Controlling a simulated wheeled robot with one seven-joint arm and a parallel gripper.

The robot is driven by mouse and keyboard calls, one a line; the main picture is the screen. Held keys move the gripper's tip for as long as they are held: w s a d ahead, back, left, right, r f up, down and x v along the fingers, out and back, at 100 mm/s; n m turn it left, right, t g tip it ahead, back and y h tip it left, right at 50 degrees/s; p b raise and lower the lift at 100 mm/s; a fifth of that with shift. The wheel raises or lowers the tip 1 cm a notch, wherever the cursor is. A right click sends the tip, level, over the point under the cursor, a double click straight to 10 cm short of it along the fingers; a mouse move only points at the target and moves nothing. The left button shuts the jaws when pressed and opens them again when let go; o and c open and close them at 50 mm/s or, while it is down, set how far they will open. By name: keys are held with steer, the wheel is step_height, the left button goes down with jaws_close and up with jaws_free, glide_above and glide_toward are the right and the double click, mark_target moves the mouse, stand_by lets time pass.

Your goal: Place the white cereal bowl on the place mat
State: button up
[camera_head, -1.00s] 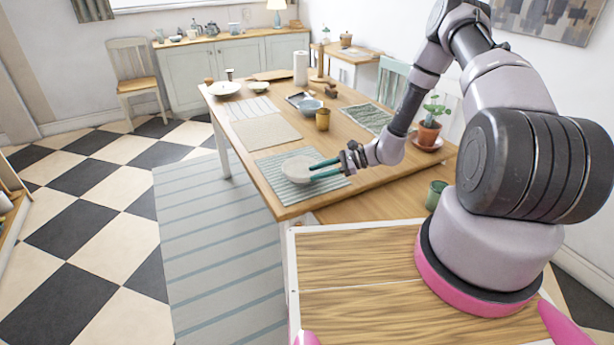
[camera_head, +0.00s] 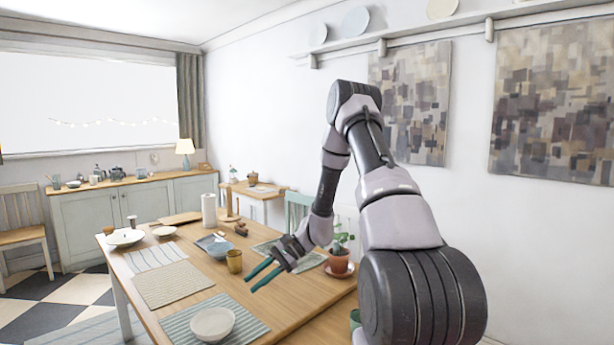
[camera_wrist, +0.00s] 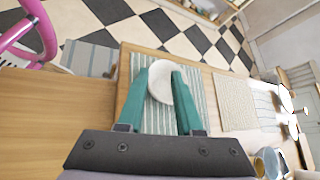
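The white cereal bowl (camera_head: 212,324) sits upright on the striped green-grey place mat (camera_head: 252,329) at the near end of the wooden table. In the wrist view the bowl (camera_wrist: 161,82) also rests on this mat (camera_wrist: 203,112), with striped cloth showing around it. My gripper (camera_head: 250,284) hangs in the air above the table, up and to the right of the bowl in the head view. Its two teal fingers are spread apart and hold nothing. In the wrist view the fingers overlap the bowl's sides in the picture, but the head view shows them clear of it.
A brown cup (camera_head: 234,261), a blue bowl (camera_head: 217,250) and a potted plant (camera_head: 339,262) stand beyond my gripper. A beige mat (camera_head: 172,286) and a white plate (camera_head: 125,238) lie farther along the table. A paper towel roll (camera_head: 209,211) stands at the back.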

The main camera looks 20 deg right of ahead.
steer(key=s+d+r+n+t+h, duration=0.3)
steer(key=s+r, duration=0.4)
steer(key=r, duration=0.7)
steer(key=s+r+n+h, duration=0.45)
steer(key=s+r, duration=0.25)
steer(key=r, duration=0.8)
steer(key=s+d+r+t+h, duration=0.2)
steer(key=s+r, duration=0.4)
steer(key=s, duration=0.3)
steer(key=shift+s+d+r+n+t, duration=0.2)
steer(key=shift+s+d+n+t, duration=0.15)
steer(key=shift+d+t, duration=0.6)
steer(key=shift+a+t, duration=0.25)
